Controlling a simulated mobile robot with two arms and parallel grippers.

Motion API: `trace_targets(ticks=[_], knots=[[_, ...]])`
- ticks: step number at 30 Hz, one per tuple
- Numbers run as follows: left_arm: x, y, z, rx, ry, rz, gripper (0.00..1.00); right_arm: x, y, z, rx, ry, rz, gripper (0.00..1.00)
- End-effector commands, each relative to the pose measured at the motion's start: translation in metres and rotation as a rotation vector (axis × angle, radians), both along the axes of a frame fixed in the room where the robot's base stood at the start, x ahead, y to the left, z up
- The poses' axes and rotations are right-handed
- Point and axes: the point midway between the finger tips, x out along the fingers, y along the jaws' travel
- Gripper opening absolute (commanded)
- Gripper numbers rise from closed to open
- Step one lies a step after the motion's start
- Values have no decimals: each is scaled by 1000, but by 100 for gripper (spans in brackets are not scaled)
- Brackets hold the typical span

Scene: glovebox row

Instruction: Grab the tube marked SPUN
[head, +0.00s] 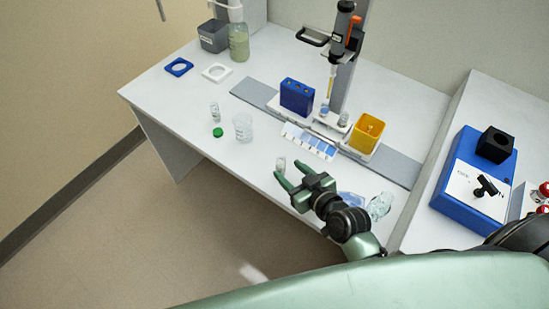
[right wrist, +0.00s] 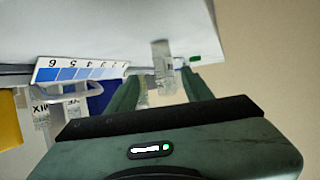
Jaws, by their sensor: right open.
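A small clear tube (head: 281,164) with a pale label stands on the bench by the fingertips of my right gripper (head: 288,170). The right gripper is open. In the right wrist view the labelled tube (right wrist: 162,62) shows between and beyond the two fingers (right wrist: 160,90); I cannot see contact. Its marking is too blurred to read. Another clear labelled tube (head: 214,112) stands farther left, its writing also unreadable, so I cannot tell which is marked SPUN. My left gripper is not in view.
A green cap (head: 217,132) and clear beaker (head: 243,127) stand left of the gripper. A blue numbered card (head: 309,141), blue rack (head: 297,97), pipette stand (head: 340,60) and yellow box (head: 367,133) lie beyond. A blue device (head: 474,180) is right. Bench front edge is close.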

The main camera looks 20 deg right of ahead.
Motion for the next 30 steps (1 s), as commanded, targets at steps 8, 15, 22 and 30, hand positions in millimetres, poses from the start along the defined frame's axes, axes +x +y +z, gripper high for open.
trace_targets(ticks=[8,15,22,30], knots=[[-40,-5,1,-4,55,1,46,28,10,-10,2,0,0,51],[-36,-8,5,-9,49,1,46,58,23,-23,2,0,-1,51],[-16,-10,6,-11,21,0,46,66,25,-27,0,1,0,51],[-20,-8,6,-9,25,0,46,65,24,-27,0,1,0,9]])
